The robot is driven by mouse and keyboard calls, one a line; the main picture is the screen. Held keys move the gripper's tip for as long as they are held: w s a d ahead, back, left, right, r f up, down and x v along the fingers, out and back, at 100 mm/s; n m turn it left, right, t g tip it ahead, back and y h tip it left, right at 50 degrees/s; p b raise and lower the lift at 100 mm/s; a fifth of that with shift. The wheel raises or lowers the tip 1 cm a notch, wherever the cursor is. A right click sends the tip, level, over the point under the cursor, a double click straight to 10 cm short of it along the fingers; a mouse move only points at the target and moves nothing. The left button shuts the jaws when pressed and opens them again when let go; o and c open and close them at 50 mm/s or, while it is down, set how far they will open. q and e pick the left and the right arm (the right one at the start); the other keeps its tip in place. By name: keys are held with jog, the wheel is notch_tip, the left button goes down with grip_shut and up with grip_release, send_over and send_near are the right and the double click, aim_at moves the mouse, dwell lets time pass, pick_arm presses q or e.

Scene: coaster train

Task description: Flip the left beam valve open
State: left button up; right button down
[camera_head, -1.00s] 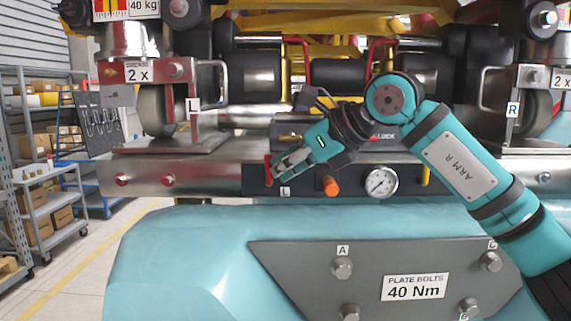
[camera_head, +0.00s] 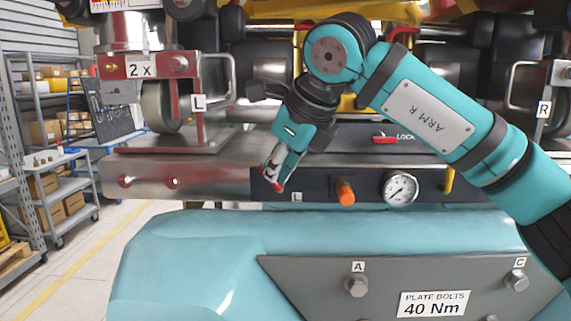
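The left beam valve's red handle (camera_head: 277,187) shows only in small pieces at the left end of the dark panel, beside the small L label (camera_head: 297,197). My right gripper (camera_head: 272,182) reaches down from above, and its fingertips are at the handle and cover most of it. I cannot tell whether the fingers are shut on the handle or only beside it. The handle's exact angle is hidden. My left gripper is not in view.
An orange knob (camera_head: 345,192), a pressure gauge (camera_head: 401,188) and a yellow lever (camera_head: 448,180) sit to the right on the panel. A red lockout handle (camera_head: 384,138) is above. The teal housing (camera_head: 190,260) lies below. Shelving (camera_head: 45,150) stands at far left.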

jog(key=shift+w+a+f, duration=0.2)
jog(key=shift+a, duration=0.1)
jog(key=shift+s+a+f+b, duration=0.1)
jog(key=shift+s+a+b, duration=0.05)
jog(key=shift+a+b, duration=0.25)
jog(key=shift+s+a+f+b, duration=0.1)
jog(key=shift+a+b, duration=0.2)
jog(key=shift+a, duration=0.15)
jog(key=shift+a+f, duration=0.2)
jog(key=shift+a, duration=0.05)
jog(key=shift+a+b, duration=0.1)
jog(key=shift+b, duration=0.2)
dwell(0.5)
jog(key=shift+w+r+p, duration=0.1)
jog(key=shift+r+p, duration=0.6)
jog(key=shift+r, duration=0.05)
jog(key=shift+r, duration=0.15)
